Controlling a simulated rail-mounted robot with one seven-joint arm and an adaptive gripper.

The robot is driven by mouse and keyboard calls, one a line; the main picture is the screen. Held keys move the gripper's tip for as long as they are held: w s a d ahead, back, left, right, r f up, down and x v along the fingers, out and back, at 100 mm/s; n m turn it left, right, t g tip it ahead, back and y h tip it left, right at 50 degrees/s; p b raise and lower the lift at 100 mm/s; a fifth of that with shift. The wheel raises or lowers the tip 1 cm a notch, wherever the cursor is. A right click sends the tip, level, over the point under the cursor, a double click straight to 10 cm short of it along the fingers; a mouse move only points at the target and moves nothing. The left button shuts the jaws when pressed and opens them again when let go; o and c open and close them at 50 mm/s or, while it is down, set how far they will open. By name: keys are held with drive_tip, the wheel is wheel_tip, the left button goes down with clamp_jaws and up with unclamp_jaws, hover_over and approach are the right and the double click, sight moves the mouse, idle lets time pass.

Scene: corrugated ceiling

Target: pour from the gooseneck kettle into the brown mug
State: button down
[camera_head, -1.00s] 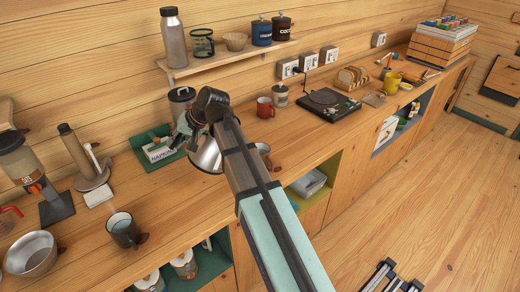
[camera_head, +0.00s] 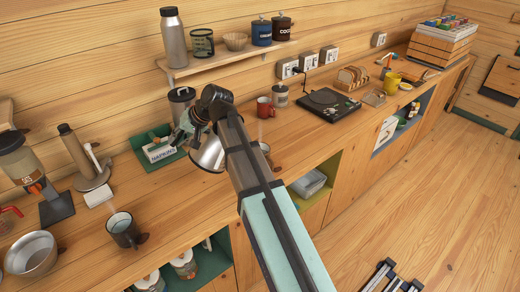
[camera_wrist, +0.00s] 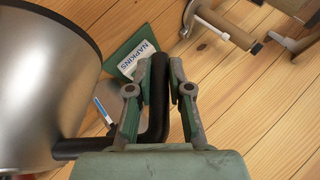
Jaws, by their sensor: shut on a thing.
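The silver gooseneck kettle (camera_head: 208,155) is beside my forearm over the counter in the head view. In the wrist view, its shiny body (camera_wrist: 40,90) fills the left side. Its black handle (camera_wrist: 158,100) passes between the fingers of my gripper (camera_wrist: 160,88), which is shut on it. The spout is not clear in either view. A small brownish mug (camera_head: 265,148) shows just past my arm, mostly hidden by it. A dark grey mug with a brown handle (camera_head: 122,232) stands at the front left of the counter.
A green napkin tray (camera_head: 157,155) lies left of the kettle. A red mug (camera_head: 265,107), canister (camera_head: 280,96) and black hot plate (camera_head: 328,105) stand farther right. A metal bowl (camera_head: 31,254) is at the left. A shelf (camera_head: 225,58) with a bottle hangs above.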

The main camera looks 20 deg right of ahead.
drive_tip(key=shift+d+r+y, duration=0.5)
drive_tip(key=shift+d+r, duration=0.4)
drive_tip(key=shift+r, duration=0.3)
idle(2.4)
drive_tip(key=a+f+h, duration=0.3)
drive_tip(key=a+f, duration=0.3)
drive_tip(key=f, duration=0.2)
drive_tip(key=shift+n+b, duration=0.3)
drive_tip(key=shift+b, duration=0.1)
drive_tip(key=shift+f, duration=0.15)
drive_tip(key=shift+a+f+n+h+b, duration=0.15)
drive_tip(key=shift+a+f+h+b, duration=0.45)
drive_tip(key=shift+f, duration=1.15)
drive_tip(key=shift+a+f+n+h+b, duration=0.15)
drive_tip(key=shift+a+f+h, duration=0.75)
drive_tip(key=shift+f, duration=0.9)
drive_tip(key=shift+a+f+n+h+b, duration=0.1)
drive_tip(key=shift+a+f+h+b, duration=0.45)
drive_tip(key=shift+f, duration=1.2)
drive_tip(key=shift+h, duration=0.25)
